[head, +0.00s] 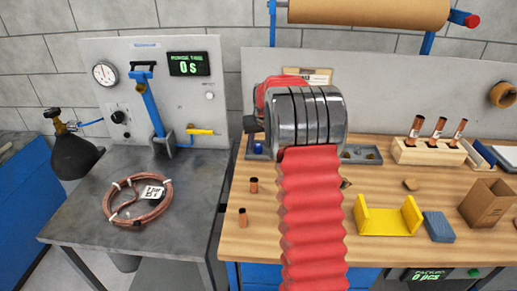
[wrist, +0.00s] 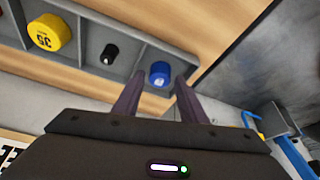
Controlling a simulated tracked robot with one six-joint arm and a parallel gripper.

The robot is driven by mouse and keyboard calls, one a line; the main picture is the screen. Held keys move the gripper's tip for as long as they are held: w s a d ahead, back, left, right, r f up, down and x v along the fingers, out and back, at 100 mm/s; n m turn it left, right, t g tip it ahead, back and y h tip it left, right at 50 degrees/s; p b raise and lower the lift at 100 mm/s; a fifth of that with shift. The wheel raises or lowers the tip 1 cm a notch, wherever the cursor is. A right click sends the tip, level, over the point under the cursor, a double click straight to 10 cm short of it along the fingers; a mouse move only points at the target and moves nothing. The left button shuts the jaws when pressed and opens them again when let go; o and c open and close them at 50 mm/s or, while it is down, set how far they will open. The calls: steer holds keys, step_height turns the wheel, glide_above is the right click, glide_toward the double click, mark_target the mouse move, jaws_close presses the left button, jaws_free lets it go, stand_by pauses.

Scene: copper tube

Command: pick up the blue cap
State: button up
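The blue cap (wrist: 160,74) sits in the end compartment of a grey tray (wrist: 135,62) in the wrist view. In the head view the blue cap (head: 262,144) shows just left of my arm, at the back of the wooden bench. My gripper (wrist: 159,82) is open and empty, its two dark fingers pointing toward the cap. In the wrist view the cap appears between the fingertips, with the fingers seemingly short of it. In the head view my arm hides the middle of the tray, and the gripper cannot be made out clearly.
The tray also holds a black cap (wrist: 109,54) and a yellow cap (wrist: 50,32) in neighbouring compartments. A yellow holder (head: 389,217) and blue block (head: 438,227) are to the right.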

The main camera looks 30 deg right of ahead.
mark_target(258, 147)
steer(key=shift+w+d+f, duration=0.1)
steer(key=shift+w+f, duration=0.15)
steer(key=shift+f, duration=0.4)
steer(key=shift+c, duration=0.5)
steer(key=c, duration=0.7)
step_height(258, 147, up, 10)
stand_by(0.5)
